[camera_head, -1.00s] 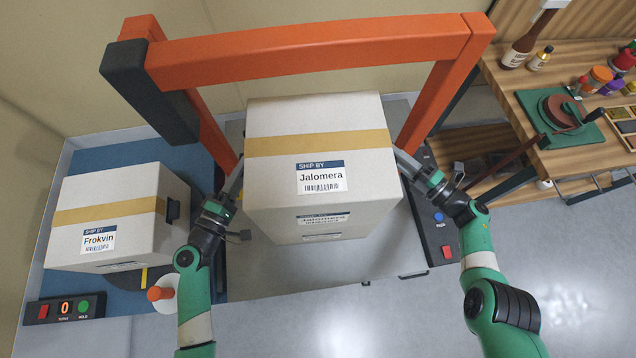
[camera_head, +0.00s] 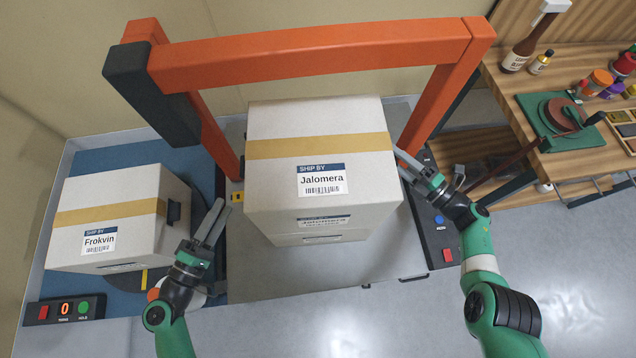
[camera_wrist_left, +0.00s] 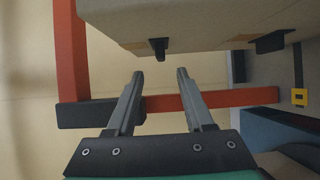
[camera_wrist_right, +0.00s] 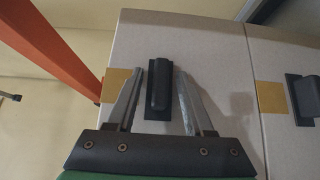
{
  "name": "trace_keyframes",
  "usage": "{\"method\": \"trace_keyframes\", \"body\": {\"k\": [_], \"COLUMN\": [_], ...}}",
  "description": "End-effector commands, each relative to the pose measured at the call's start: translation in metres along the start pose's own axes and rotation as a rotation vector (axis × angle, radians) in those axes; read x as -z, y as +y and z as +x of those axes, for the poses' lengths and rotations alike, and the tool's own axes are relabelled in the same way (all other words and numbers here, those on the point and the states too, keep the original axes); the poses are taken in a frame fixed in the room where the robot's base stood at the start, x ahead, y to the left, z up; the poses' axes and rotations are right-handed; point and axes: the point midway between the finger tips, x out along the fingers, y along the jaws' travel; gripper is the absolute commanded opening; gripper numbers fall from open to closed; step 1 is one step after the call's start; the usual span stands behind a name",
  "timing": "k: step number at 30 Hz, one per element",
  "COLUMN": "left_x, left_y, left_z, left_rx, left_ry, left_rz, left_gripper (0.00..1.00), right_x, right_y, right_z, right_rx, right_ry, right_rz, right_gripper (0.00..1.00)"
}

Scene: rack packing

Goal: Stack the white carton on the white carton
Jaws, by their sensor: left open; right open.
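A white carton labelled Jalomera (camera_head: 270,180) stands upright in the middle under the orange frame. A second white carton (camera_head: 322,240) shows beneath it, mostly hidden; the right wrist view shows both cartons, meeting at a seam, the upper one (camera_wrist_right: 210,60) and the lower one (camera_wrist_right: 285,150). Each has a dark side handle. My left gripper (camera_head: 225,207) is open and empty, apart from the left side of the stack. My right gripper (camera_head: 405,165) is open at the right side, its fingers either side of the upper carton's handle (camera_wrist_right: 158,88).
Another white carton, labelled Frokvin (camera_head: 130,208), sits on a blue surface at the left. The orange frame (camera_head: 310,50) arches over the stack. A button box (camera_head: 65,309) is at the front left. A wooden bench (camera_head: 560,160) with bottles and jars stands at the right.

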Motion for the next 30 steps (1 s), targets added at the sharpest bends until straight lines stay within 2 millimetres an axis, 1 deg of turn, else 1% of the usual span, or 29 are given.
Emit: {"method": "trace_keyframes", "body": {"k": [1, 4, 10, 14, 17, 21, 24, 27, 30], "left_x": [0.001, 0.000, 0.000, 0.000, 0.000, 0.000, 0.000, 0.000, 0.000], "left_y": [0.000, 0.000, 0.000, 0.000, 0.000, 0.000, 0.000, 0.000, 0.000], "left_z": [-0.005, -0.010, -0.010, -0.010, -0.010, -0.009, -0.009, -0.009, -0.009], "left_rx": [0.000, 0.000, -0.001, -0.001, -0.001, -0.001, 0.000, 0.000, 0.000], "left_ry": [0.003, 0.001, 0.000, 0.000, 0.000, 0.000, 0.000, 0.000, 0.000], "left_rz": [0.000, 0.000, 0.001, 0.001, 0.001, 0.000, 0.000, 0.000, 0.001], "left_gripper": [0.52, 0.52, 0.52, 0.52, 0.52, 0.52, 0.52, 0.52, 0.52], "right_x": [0.000, 0.000, 0.000, 0.000, 0.000, -0.001, -0.001, -0.001, 0.000], "right_y": [0.000, 0.000, 0.000, -0.001, -0.001, -0.001, 0.000, 0.000, 0.000], "right_z": [0.000, 0.000, -0.003, -0.013, -0.025, -0.063, -0.087, -0.105, -0.116], "right_rx": [0.000, 0.000, -0.001, -0.002, -0.001, -0.001, 0.000, 0.001, 0.001], "right_ry": [0.000, 0.000, 0.000, -0.001, -0.002, -0.007, -0.006, -0.004, -0.002], "right_rz": [0.000, 0.000, -0.001, -0.002, -0.004, -0.002, -0.001, -0.001, 0.001], "right_gripper": [0.52, 0.52, 0.52, 0.52, 0.52, 0.52, 0.52, 0.52, 0.52]}}
